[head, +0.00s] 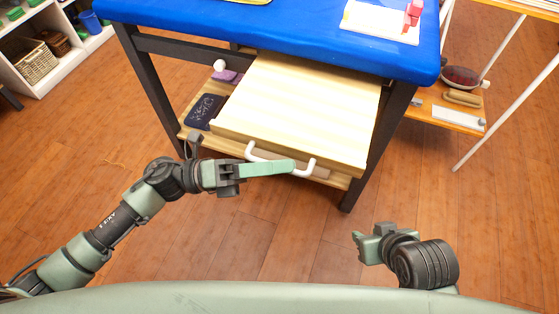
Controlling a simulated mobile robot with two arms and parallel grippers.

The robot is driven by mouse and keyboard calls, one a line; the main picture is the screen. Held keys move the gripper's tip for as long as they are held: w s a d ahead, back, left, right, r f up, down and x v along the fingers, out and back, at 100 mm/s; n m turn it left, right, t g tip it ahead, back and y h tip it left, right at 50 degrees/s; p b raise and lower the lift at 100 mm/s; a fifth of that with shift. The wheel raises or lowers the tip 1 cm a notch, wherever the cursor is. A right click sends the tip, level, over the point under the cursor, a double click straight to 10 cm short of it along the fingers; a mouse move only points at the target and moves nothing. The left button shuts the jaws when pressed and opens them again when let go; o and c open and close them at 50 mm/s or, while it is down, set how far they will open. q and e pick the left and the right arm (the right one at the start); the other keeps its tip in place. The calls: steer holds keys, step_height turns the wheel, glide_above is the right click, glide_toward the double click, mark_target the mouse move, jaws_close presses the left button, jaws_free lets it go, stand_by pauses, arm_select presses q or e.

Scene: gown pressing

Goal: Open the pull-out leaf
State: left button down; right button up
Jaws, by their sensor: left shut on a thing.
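The pull-out leaf (302,98) is a pale wooden board. It sticks out well toward me from under the blue-topped table (290,35). Its white handle (309,168) is on the front edge. My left gripper (285,167) reaches across from the left and is shut on the handle, hiding the middle of the handle bar. My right gripper (362,240) is at the lower right, apart from the leaf and empty; its finger gap is too small to make out.
A lower wooden shelf (215,140) under the table holds a dark slate and a purple item. White shelving with a basket (36,62) stands at upper left. An orange shelf (450,112) and a slanted white leg (495,100) are at right. Wooden floor around is clear.

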arm_select(q)
steer(key=c, duration=1.8)
jaws_free()
arm_select(e)
steer(key=shift+w, duration=0.1)
arm_select(q)
steer(key=shift+o, duration=0.2)
steer(key=v, duration=0.8)
arm_select(e)
steer(key=shift+w+a+r+t, duration=0.2)
steer(key=shift+w+r+t, duration=0.1)
steer(key=shift+w, duration=0.25)
arm_select(q)
steer(key=shift+w, duration=0.1)
arm_select(e)
steer(key=shift+f, duration=0.15)
